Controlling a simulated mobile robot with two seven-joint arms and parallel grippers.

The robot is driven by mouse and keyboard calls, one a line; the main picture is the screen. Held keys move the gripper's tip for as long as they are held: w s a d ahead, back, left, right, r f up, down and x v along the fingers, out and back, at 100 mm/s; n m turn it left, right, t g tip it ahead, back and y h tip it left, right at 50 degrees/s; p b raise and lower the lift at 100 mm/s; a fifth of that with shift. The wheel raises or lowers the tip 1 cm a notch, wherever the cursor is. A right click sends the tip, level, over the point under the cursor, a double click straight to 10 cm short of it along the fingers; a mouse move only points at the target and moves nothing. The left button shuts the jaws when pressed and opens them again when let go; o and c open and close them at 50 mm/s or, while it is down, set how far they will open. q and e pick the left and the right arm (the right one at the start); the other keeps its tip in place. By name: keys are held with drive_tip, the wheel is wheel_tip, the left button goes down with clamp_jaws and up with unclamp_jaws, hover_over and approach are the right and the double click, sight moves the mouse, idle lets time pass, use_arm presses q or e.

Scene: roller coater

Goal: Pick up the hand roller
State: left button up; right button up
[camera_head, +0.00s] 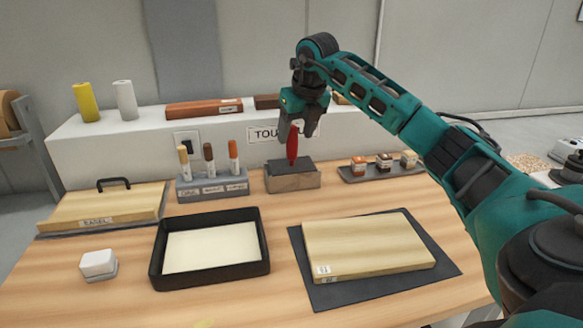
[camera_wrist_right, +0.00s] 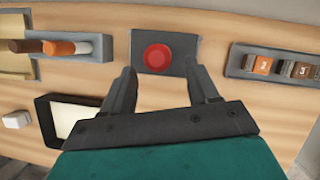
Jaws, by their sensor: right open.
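The hand roller (camera_head: 292,148) shows as a red upright handle above a wooden block-like stand with a dark top (camera_head: 293,181), at the back middle of the table. In the right wrist view the round red end of the roller (camera_wrist_right: 157,58) is seen end-on, over the dark stand top. My right gripper (camera_head: 301,136) is above the stand, with its fingers around the level of the red handle. In the wrist view its two open fingers (camera_wrist_right: 168,78) lie to either side, and the red end is just beyond their tips. I cannot tell whether they touch it. My left gripper is not in view.
A rack with several coloured handles (camera_head: 212,187) stands left of the stand, and a tray of small jars (camera_head: 379,173) stands right. In front are a black-rimmed tray (camera_head: 262,267) and a wooden board (camera_head: 368,245) on a dark mat. A white ledge (camera_head: 100,150) runs behind.

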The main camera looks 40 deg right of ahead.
sight(292, 165)
drive_tip(key=x, duration=0.5)
drive_tip(key=shift+w+d+f, duration=0.1)
drive_tip(key=shift+w, duration=0.1)
clamp_jaws()
idle(0.3)
